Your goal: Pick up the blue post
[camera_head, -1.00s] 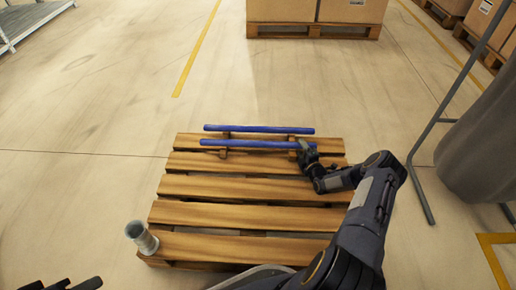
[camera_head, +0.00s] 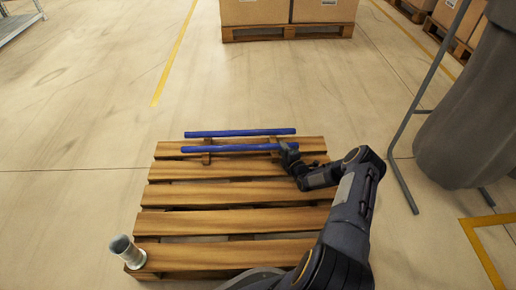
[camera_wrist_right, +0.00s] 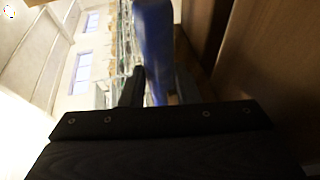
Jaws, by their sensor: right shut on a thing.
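Two blue posts lie side by side, left to right, above the far end of a wooden pallet (camera_head: 240,222). My right gripper (camera_head: 287,152) is shut on the nearer blue post (camera_head: 232,148), close to its right end. The farther blue post (camera_head: 240,133) lies just behind it, apart from the gripper. In the right wrist view a blue post (camera_wrist_right: 153,45) runs between the fingers (camera_wrist_right: 158,88). The nearer post looks level and at or close to its wooden supports (camera_head: 206,156); I cannot tell whether it is lifted. My left gripper is out of view.
A grey metal cup-like tube (camera_head: 127,251) stands on the pallet's near left corner. A grey metal frame (camera_head: 404,150) and a grey cylindrical object (camera_head: 465,130) stand to the right. Boxes on a pallet (camera_head: 288,12) are at the back. The floor left of my pallet is clear.

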